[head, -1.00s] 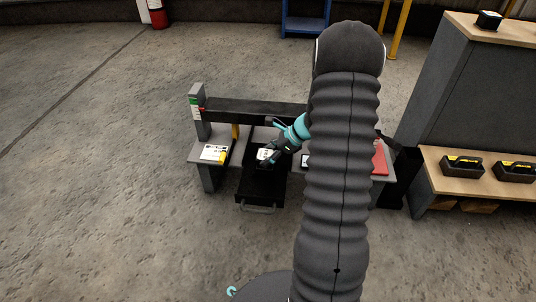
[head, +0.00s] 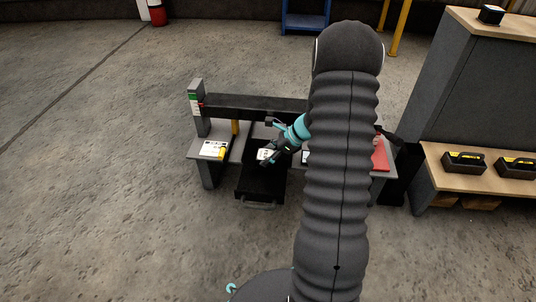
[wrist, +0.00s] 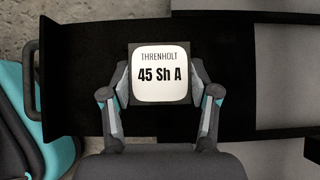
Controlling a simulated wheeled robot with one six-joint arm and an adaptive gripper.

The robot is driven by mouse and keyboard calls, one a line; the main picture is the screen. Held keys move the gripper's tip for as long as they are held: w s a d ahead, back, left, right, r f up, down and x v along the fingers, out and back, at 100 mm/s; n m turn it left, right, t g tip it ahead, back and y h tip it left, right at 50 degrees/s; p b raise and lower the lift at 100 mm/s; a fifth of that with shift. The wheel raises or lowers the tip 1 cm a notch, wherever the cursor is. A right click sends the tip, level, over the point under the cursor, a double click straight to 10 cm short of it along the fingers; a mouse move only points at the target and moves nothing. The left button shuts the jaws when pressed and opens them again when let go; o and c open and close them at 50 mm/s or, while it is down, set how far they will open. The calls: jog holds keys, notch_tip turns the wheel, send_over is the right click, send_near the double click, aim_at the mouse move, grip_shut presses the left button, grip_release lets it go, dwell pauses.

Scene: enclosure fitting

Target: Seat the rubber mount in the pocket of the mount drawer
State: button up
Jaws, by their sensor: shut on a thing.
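The rubber mount (wrist: 160,74) is a dark square block with a white label reading "THRENHOLT 45 Sh A". My gripper (wrist: 160,88) is shut on it, one finger on each side. In the head view my gripper (head: 271,152) holds the mount (head: 264,155) over the pulled-out mount drawer (head: 262,186). The black drawer (wrist: 80,75) also lies behind the mount in the wrist view, its handle (wrist: 32,80) at the left. I cannot make out the pocket against the black, and I cannot tell the gap between mount and drawer.
The grey bench (head: 200,156) carries a black crossbar (head: 250,104) behind the drawer. A red item (head: 380,157) is at the right, partly behind my arm. Floor in front is clear.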

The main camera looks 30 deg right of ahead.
jog(key=o, duration=1.7)
jog(key=v, duration=1.2)
